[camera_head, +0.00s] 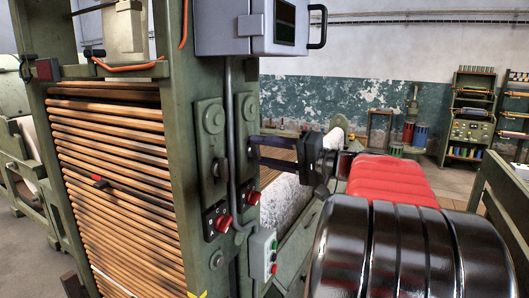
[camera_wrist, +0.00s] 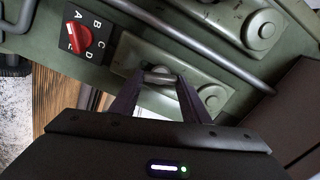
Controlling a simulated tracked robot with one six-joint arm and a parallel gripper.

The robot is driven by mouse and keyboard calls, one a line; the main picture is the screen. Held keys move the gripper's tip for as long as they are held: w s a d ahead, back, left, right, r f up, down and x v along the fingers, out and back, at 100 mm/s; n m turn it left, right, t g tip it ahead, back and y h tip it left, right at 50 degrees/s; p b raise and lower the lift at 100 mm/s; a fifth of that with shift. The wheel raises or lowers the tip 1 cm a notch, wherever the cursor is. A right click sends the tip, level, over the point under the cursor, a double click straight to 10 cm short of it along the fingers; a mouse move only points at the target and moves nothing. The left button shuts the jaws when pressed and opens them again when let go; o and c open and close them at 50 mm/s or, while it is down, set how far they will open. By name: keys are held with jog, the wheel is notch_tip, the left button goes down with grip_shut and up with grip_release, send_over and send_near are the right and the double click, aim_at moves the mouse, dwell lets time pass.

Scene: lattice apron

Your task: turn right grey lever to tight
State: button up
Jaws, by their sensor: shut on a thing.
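The right grey lever (camera_wrist: 160,74) shows in the wrist view as a short rounded grey bar on a green plate (camera_wrist: 165,100). My gripper (camera_wrist: 160,80) has one dark finger on each side of it and is shut on it. In the head view my gripper (camera_head: 254,152) reaches in from the right to the right-hand green plate (camera_head: 246,108) on the machine's post. The fingers hide the lever there. The left grey lever (camera_head: 215,170) is on the neighbouring plate. I cannot read any tight marking in either view.
Red knobs (camera_head: 252,196) sit below the plates; one shows in the wrist view (camera_wrist: 78,37) beside letters A to D. A grey conduit (camera_head: 231,150) runs between the plates. A button box (camera_head: 262,254) is lower down. Copper-coloured rods (camera_head: 110,170) fill the frame at left.

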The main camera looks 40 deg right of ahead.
jog(key=shift+d+f+m, duration=0.1)
jog(key=shift+m, duration=0.85)
jog(key=shift+d+f+m, duration=0.1)
jog(key=shift+m, duration=0.85)
jog(key=o, duration=1)
jog(key=shift+a, duration=0.1)
jog(key=shift+o, duration=0.2)
jog(key=v, duration=1.3)
jog(key=shift+s, duration=0.4)
